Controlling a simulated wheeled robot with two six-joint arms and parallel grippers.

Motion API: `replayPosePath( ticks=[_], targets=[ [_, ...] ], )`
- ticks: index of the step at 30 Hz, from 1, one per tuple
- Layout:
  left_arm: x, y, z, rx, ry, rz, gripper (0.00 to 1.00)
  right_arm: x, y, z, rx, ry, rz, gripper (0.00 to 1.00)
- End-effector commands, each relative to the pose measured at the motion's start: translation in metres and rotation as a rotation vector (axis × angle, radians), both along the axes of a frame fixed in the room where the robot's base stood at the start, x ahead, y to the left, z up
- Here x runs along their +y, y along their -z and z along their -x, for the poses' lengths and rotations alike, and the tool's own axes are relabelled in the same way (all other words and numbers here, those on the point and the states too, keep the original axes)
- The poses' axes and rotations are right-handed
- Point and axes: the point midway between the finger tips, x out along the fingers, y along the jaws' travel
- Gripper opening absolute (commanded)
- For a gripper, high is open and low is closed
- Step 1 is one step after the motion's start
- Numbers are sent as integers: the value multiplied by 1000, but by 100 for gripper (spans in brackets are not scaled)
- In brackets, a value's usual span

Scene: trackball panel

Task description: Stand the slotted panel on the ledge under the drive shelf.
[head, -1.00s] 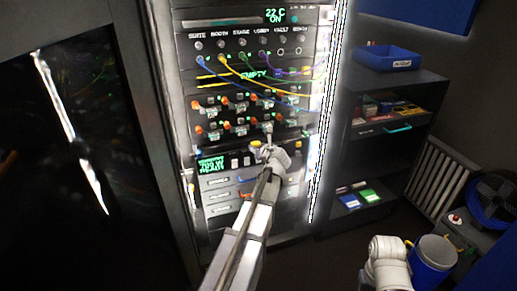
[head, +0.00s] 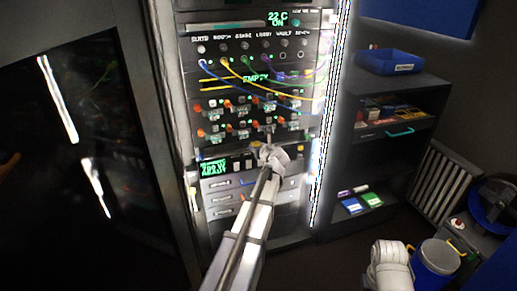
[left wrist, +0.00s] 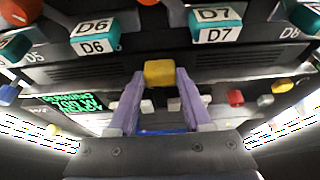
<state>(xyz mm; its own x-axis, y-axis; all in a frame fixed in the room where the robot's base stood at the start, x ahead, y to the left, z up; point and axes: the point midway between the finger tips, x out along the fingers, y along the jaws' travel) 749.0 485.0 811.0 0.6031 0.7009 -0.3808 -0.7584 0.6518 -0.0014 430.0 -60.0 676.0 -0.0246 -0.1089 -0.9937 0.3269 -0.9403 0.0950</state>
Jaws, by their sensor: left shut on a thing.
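My left gripper (left wrist: 160,106) reaches the rack front just below the drive shelf; it also shows in the head view (head: 270,152). Its fingers are shut on a yellow block (left wrist: 158,73). Around this block runs a dark bar with slots, which looks like the slotted panel (left wrist: 105,72), upright beneath the drive labels. The block appears to be its grip. The drive shelf (head: 245,112), with orange knobs and labelled drives, is directly above. The ledge is hidden behind the gripper and panel, so I cannot tell whether they touch.
Coloured cables (head: 262,75) hang above the drives. A green display (head: 213,168) and grey drawers (head: 222,198) are below. A dark shelf unit with a blue bin (head: 389,61) stands right. A blue bucket (head: 435,262) is at lower right.

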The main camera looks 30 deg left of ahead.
Motion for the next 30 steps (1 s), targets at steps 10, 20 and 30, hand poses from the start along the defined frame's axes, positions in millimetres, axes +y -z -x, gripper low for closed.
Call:
replayPosePath(
  ticks=[10,20,30],
  targets=[
    [0,0,0,1,0,-1,84,0,0,0,0,0,0,50],
    [-2,-2,2,0,0,0,84,0,-2,0,0,0,0,50],
    [-32,-20,29,0,2,0,84,0,-20,0,0,0,0,50]
  ],
)
